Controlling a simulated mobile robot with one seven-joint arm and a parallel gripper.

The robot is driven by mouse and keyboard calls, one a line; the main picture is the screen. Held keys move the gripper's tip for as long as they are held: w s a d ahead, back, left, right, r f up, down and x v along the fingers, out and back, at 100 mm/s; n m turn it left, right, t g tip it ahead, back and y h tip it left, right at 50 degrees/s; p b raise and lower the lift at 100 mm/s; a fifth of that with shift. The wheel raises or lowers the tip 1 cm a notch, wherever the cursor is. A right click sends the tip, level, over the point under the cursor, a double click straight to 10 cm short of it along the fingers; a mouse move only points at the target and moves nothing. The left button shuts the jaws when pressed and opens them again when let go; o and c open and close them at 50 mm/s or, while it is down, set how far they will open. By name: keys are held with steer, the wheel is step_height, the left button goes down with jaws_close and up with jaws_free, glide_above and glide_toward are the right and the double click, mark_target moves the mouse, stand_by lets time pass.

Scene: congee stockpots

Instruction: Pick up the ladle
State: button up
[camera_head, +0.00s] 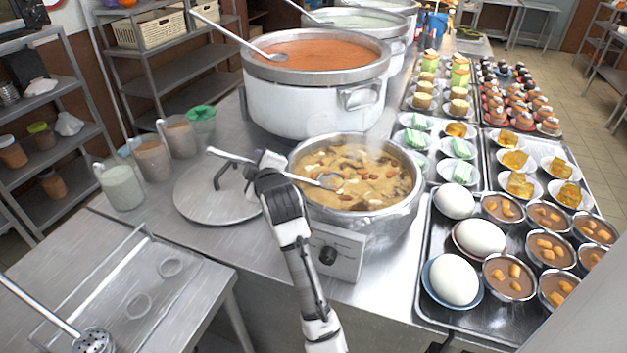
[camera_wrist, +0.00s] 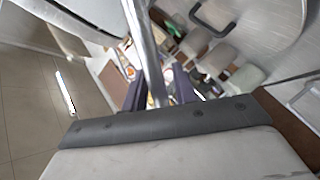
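The ladle (camera_head: 232,157) is metal. In the head view its bowl rests in the front pot of congee (camera_head: 352,225) and its handle slopes up over the left rim. My gripper (camera_head: 262,164) is at the handle, left of the pot. In the wrist view the handle (camera_wrist: 143,45) runs between my two dark fingers (camera_wrist: 158,88). The fingers stand apart on either side of it, with gaps showing, so my gripper looks open around the handle. The arm hides part of the handle in the head view.
A large pot of orange soup (camera_head: 315,100) stands behind, with another ladle in it. A round lid (camera_head: 218,190) lies left of the front pot. Trays of bowls and eggs (camera_head: 480,238) fill the right. Several jars (camera_head: 122,186) stand at left.

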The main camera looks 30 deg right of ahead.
jaws_close()
stand_by(1.1)
